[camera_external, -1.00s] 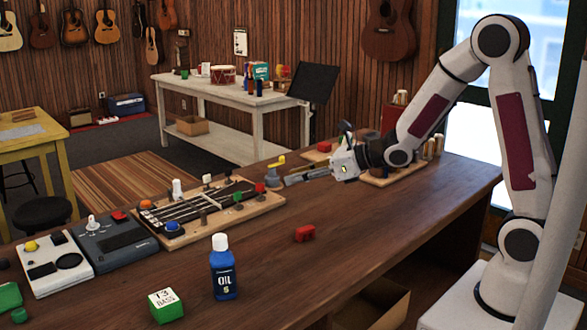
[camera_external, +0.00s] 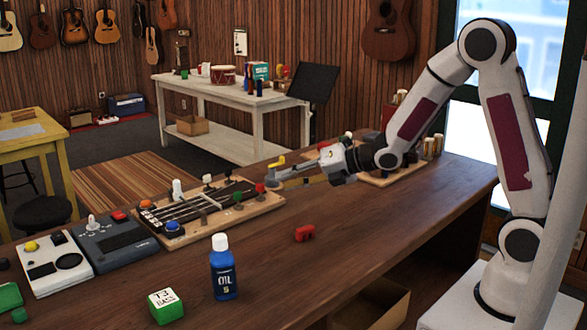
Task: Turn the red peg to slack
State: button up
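The red peg (camera_external: 260,188) stands at the right end of the wooden string board (camera_external: 272,204), beside a green peg (camera_external: 238,196). My gripper (camera_external: 279,181) reaches in from the right, low over the table, with its fingers pointing left toward the red peg. The fingertips are just right of the peg and seem apart from it. The two fingers look spread with nothing between them. The small size of the view hides the exact gap to the peg.
A yellow-handled crank (camera_external: 277,162) stands right by my fingertips. The board also carries a blue knob (camera_external: 172,228), an orange knob (camera_external: 146,204) and white pegs. A red block (camera_external: 305,233), an oil bottle (camera_external: 222,268) and a green box (camera_external: 166,305) stand in front.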

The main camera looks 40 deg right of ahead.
aim_at(260, 184)
jog(key=m, duration=0.6)
jog(key=shift+w+a+f+m, duration=0.1)
jog(key=shift+w+m, duration=0.2)
jog(key=shift+w, duration=0.05)
jog(key=m, duration=0.6)
jog(key=shift+w, duration=0.25)
jog(key=m, duration=0.6)
jog(key=shift+w+r+m, duration=0.2)
jog(key=shift+m, duration=0.2)
jog(key=m, duration=0.5)
jog(key=shift+w+a, duration=0.1)
jog(key=shift+w, duration=0.1)
jog(key=shift+x, duration=3.75)
jog(key=shift+c, duration=0.3)
